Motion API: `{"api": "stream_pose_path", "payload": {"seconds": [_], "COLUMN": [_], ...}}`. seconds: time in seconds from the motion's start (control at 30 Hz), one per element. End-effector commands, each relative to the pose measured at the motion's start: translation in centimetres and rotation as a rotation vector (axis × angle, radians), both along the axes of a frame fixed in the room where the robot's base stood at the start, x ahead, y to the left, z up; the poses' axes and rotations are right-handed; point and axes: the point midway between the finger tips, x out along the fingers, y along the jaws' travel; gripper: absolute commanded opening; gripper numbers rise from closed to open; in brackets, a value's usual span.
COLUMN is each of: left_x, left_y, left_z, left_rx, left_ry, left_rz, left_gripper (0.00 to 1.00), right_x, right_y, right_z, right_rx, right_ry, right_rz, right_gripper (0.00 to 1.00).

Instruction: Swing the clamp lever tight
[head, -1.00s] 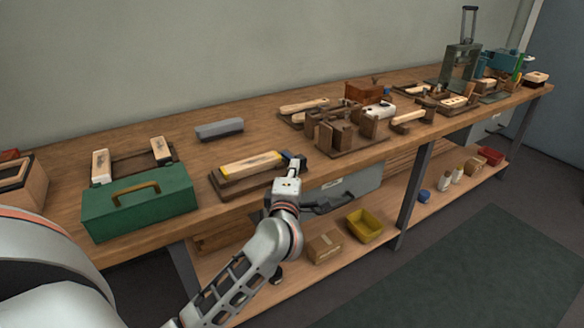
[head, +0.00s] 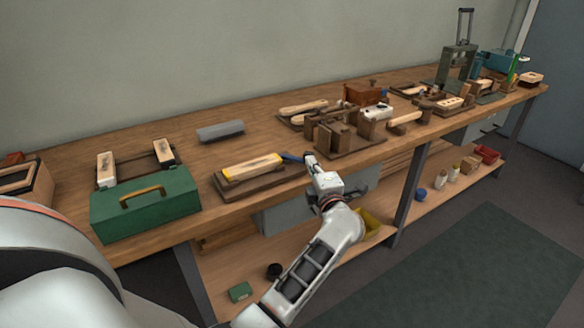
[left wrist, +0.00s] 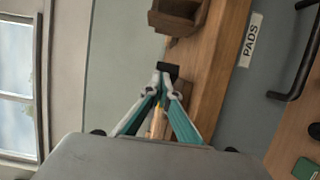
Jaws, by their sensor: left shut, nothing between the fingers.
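A wooden block with a yellow end (head: 252,167) lies in a dark wooden fixture (head: 235,189) near the bench's front edge. In the left wrist view, the shut fingertips (left wrist: 167,71) show over the bench, with the yellow end of the block (left wrist: 158,110) between the fingers farther back. The lever is hidden there. My right gripper is not in view.
A green toolbox (head: 145,207) stands to the left. A grey block (head: 220,131) lies behind the fixture. A brown wooden rack (head: 340,140) stands just right of my gripper. A drawer labelled PADS (left wrist: 251,40) is below the bench edge.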

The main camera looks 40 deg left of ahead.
Motion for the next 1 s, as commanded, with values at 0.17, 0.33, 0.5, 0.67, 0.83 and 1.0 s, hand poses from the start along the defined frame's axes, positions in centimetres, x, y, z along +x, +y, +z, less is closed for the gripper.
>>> {"api": "stream_pose_path", "payload": {"seconds": [0.17, 0.33, 0.5, 0.67, 0.83, 1.0], "left_x": [1.7, 3.4, 5.0, 6.3, 7.4, 8.2], "left_y": [0.0, 0.2, 0.7, 1.4, 2.1, 2.8], "left_z": [0.5, 0.3, 0.2, 0.1, 0.1, 0.0], "left_rx": [0.000, 0.000, 0.001, 0.000, 0.000, 0.000], "left_ry": [-0.003, -0.001, 0.000, 0.000, 0.000, 0.000], "left_rz": [-0.001, -0.001, -0.001, -0.002, -0.002, -0.001], "left_gripper": [0.00, 0.00, 0.00, 0.00, 0.00, 0.00], "right_x": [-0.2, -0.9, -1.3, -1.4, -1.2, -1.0], "right_y": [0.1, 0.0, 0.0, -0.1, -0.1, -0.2], "right_z": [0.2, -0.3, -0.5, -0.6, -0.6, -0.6], "right_rx": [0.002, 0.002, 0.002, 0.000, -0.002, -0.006], "right_ry": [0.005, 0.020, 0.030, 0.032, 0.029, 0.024], "right_rz": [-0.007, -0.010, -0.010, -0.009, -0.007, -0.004], "right_gripper": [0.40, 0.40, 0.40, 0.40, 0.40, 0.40]}}
